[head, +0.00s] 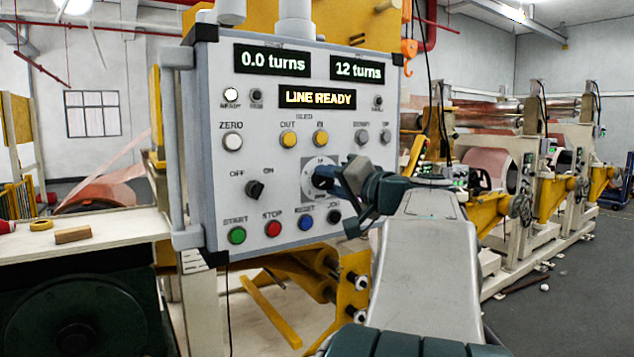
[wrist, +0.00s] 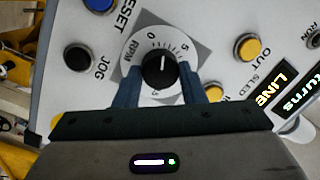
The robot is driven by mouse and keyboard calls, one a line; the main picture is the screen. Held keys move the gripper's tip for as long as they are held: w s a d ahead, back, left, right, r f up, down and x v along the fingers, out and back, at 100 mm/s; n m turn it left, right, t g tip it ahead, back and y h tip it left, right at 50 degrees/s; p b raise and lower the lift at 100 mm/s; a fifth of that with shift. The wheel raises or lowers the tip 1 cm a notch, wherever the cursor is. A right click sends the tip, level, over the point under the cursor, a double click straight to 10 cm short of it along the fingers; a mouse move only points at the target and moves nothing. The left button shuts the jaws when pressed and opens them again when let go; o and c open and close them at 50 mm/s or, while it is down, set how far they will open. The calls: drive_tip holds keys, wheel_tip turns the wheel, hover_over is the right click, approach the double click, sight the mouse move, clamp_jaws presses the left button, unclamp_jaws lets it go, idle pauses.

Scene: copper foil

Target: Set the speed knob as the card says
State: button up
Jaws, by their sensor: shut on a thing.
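The speed knob (wrist: 159,72) is a black knob with a white pointer line, on a white RPM dial (wrist: 139,47). In the wrist view the pointer points up, between the 0 and the 5 marks. My gripper (wrist: 158,80) is shut on the knob, one blue finger on each side. In the head view the gripper (head: 328,180) reaches the dial (head: 308,183) from the right and hides the knob. No card is readable in either view.
The control panel (head: 220,150) shows "0.0 turns", "12 turns" and "LINE READY". An OFF/ON switch (head: 255,190), a blue RESET button (head: 305,222) and a black JOG button (head: 334,216) are close to the dial. A bench (head: 110,232) stands at left.

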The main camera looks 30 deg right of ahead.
drive_tip(key=shift+f, duration=0.1)
drive_tip(key=shift+a+f+m+b, duration=0.1)
drive_tip(key=shift+m+b, duration=0.6)
drive_tip(key=m+b, duration=0.2)
drive_tip(key=m, duration=0.1)
drive_tip(key=shift+m+t, duration=0.3)
drive_tip(key=m+b, duration=0.1)
drive_tip(key=m, duration=0.5)
drive_tip(key=shift+m+t+h+b, duration=0.4)
drive_tip(key=m+h, duration=0.1)
drive_tip(key=m, duration=0.5)
drive_tip(key=shift+a, duration=0.1)
drive_tip(key=m+h+p, duration=0.1)
drive_tip(key=m+p, duration=0.1)
drive_tip(key=m, duration=0.4)
drive_tip(key=shift+a+m, duration=0.1)
drive_tip(key=shift+m, duration=0.2)
drive_tip(key=shift+p, duration=0.3)
